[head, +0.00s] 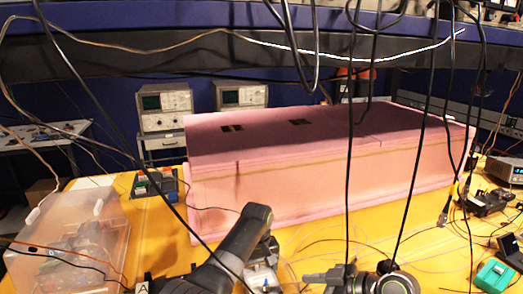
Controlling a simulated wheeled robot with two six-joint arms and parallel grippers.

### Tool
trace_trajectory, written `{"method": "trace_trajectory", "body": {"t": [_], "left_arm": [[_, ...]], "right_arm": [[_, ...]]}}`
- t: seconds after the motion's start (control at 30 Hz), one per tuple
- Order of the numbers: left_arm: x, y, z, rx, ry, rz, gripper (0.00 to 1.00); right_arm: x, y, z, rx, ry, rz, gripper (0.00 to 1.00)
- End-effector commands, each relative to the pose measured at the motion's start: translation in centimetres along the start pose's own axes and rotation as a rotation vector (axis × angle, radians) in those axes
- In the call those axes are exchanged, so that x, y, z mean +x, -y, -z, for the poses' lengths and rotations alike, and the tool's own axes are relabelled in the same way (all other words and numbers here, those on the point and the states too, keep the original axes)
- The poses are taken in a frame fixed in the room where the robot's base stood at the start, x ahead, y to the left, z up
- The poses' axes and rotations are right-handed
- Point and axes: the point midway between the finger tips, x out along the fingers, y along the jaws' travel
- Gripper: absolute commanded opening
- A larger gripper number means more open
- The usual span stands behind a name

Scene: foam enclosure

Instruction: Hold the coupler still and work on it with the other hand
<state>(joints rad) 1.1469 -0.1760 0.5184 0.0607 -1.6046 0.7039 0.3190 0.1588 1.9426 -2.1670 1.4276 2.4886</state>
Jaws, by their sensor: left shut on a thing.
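My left arm's dark link rises from the bottom edge and bends down to my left gripper (263,276), low in the middle of the head view. The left gripper is shut on a small light metallic part, seemingly the coupler; its outline is unclear among the gripper parts. My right gripper (318,277) is to the right of the left one, at the bottom edge, apart from it. Its fingers are small and partly cut off, so I cannot tell whether it is open or shut.
A long pink foam enclosure (320,185) stands behind the grippers on the yellow table (160,245). A clear plastic box (70,235) is at left, a green case (495,277) at lower right. Black cables hang across the view. Loose wires lie on the table.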

Motion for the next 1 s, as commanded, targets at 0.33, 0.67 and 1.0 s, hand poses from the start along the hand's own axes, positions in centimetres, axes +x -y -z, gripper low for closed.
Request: {"method": "trace_trajectory", "body": {"t": [0.33, 0.67, 1.0], "left_arm": [[-0.1, 0.0, 0.0, 0.000, -0.001, -0.001, 0.44], [-0.1, 0.0, 0.0, 0.000, -0.001, -0.001, 0.44], [-0.1, 0.0, 0.0, 0.000, -0.001, -0.001, 0.44]], "right_arm": [[2.6, -0.7, -1.1, -0.008, -0.072, 0.008, 0.47], [7.2, -0.6, -0.8, -0.007, -0.070, 0.010, 0.47], [10.2, -0.6, -0.6, -0.009, -0.068, 0.008, 0.47]]}}
